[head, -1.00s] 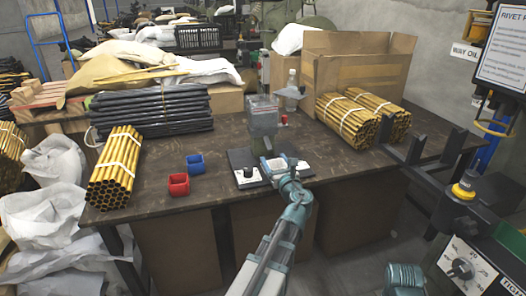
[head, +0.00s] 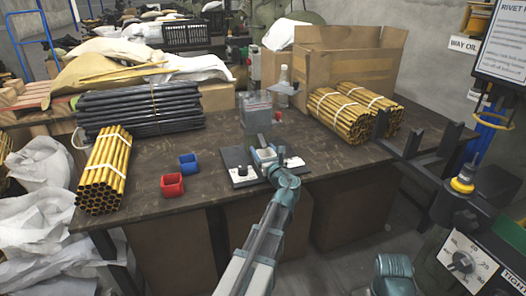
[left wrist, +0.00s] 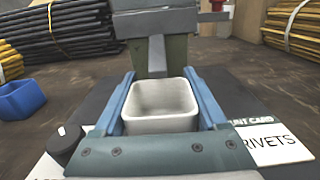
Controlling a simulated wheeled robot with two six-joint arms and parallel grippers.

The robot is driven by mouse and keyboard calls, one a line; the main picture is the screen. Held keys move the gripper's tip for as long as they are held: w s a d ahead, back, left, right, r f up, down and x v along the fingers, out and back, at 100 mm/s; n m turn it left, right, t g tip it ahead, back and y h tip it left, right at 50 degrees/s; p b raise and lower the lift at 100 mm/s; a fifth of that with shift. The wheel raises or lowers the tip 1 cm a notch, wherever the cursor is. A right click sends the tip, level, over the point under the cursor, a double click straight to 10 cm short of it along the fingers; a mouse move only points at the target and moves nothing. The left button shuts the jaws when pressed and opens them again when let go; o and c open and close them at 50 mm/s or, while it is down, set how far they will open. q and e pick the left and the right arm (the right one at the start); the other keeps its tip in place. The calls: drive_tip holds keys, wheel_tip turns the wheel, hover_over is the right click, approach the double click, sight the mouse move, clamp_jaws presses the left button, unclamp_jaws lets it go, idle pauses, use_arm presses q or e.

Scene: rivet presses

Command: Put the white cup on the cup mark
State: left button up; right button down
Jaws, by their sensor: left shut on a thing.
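The white cup (left wrist: 160,112) is a square, open-topped cup, upright between the blue fingers of my left gripper (left wrist: 160,82) in the left wrist view. The gripper is shut on it. In the head view, the cup (head: 264,154) and left gripper (head: 266,160) are over the dark board (head: 237,160) in front of the grey press (head: 256,112). I cannot tell whether the cup touches the board. No cup mark can be made out; the cup and gripper cover part of the board. My right gripper is not in view.
A red cup (head: 172,185) and a blue cup (head: 189,162) stand left of the board. A black knob (left wrist: 64,144) and a white rivets card (left wrist: 272,148) lie beside the gripper. Brass tube bundles (head: 104,172) and a cardboard box (head: 350,62) stand farther out.

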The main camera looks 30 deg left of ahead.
use_arm(q)
drive_tip(key=o, duration=1.4)
drive_tip(key=shift+s+d+r+p, duration=0.15)
drive_tip(key=shift+p, duration=0.15)
drive_tip(key=v, duration=1.1)
drive_tip(key=shift+s+d, duration=0.2)
drive_tip(key=shift+s, duration=0.05)
